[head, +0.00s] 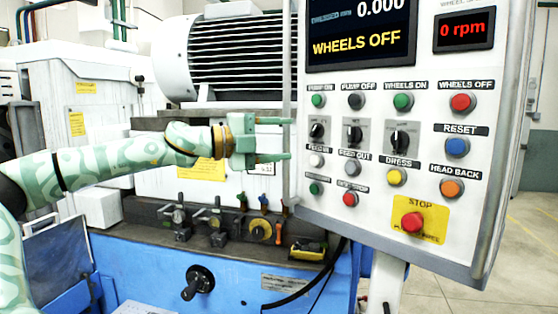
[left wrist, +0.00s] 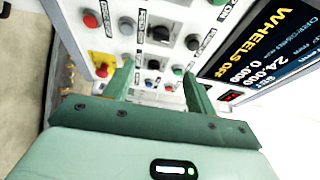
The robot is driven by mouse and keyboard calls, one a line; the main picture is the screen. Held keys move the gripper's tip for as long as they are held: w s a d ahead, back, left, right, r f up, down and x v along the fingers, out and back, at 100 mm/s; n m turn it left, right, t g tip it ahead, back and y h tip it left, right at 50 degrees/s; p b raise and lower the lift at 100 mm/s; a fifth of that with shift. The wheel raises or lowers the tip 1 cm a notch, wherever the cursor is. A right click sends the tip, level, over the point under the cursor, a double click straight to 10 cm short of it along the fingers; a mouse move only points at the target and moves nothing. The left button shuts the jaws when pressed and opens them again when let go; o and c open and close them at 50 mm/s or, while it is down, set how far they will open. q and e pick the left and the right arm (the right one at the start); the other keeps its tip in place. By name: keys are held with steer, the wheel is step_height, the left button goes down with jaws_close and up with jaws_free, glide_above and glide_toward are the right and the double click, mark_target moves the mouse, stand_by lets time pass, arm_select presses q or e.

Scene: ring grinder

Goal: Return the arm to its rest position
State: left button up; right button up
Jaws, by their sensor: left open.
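My left arm reaches in from the left in the head view. Its green gripper (head: 276,140) is open and empty, with its two fingers pointing right towards the left edge of the control panel (head: 330,190). In the left wrist view the open fingers of the gripper (left wrist: 160,82) point at the panel face, with knobs and buttons showing between and beyond them. I cannot tell the exact gap between fingertips and panel. The panel screen (head: 360,30) reads "WHEELS OFF", and the small display (head: 464,30) reads 0 rpm. My right gripper is not in view.
The blue grinder base (head: 230,270) with levers and knobs lies below the arm. A ribbed motor (head: 235,60) stands behind it. A red stop button (head: 412,222) sits on a yellow plate low on the panel. Open floor (head: 525,240) shows at the right.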

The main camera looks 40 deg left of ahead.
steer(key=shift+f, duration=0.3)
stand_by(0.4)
